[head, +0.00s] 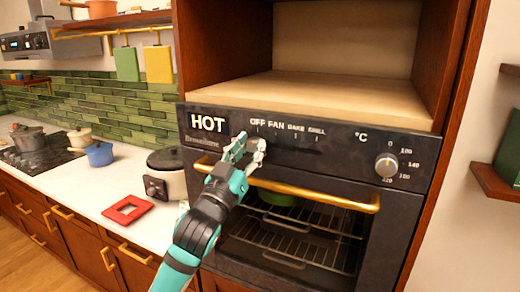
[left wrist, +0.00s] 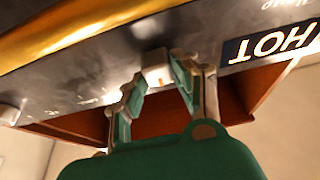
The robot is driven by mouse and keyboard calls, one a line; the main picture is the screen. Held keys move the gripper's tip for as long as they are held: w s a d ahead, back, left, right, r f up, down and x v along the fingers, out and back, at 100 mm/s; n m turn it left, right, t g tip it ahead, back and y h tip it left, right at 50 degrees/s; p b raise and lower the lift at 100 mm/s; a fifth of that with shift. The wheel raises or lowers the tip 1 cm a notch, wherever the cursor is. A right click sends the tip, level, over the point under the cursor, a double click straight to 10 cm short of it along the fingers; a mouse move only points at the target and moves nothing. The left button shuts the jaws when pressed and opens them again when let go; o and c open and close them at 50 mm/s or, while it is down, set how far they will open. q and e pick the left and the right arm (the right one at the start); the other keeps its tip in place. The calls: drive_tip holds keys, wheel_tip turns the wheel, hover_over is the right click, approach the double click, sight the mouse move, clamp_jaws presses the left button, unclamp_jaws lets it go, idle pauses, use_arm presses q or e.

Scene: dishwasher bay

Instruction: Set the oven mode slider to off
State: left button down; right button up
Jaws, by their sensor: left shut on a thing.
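The oven's control panel (head: 340,150) has a mode scale marked OFF, FAN, BAKE and GRILL. My left gripper (head: 249,148) is at the left end of this scale, just below the OFF label, and largely hides the slider there. In the left wrist view the pale, blocky slider knob (left wrist: 156,72) sits between the fingertips of the left gripper (left wrist: 160,84). The gripper is shut on the knob. The exact setting is hard to read behind the fingers. My right gripper is not in view.
A HOT sign (head: 208,123) is on the panel left of the gripper. The round temperature knob (head: 387,166) is at the right. A brass oven handle (head: 315,195) runs just below the gripper. A rice cooker (head: 167,178) and red trivet (head: 128,209) are on the counter.

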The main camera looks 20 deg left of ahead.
use_arm(q)
drive_tip(key=shift+a, duration=0.1)
drive_tip(key=c, duration=1)
unclamp_jaws()
drive_tip(key=shift+a, duration=0.25)
drive_tip(key=shift+d, duration=0.1)
drive_tip(key=shift+s+f, duration=0.1)
drive_tip(key=shift+s, duration=0.1)
drive_tip(key=v, duration=1.1)
drive_tip(key=shift+s, duration=0.25)
drive_tip(key=shift+f, duration=0.25)
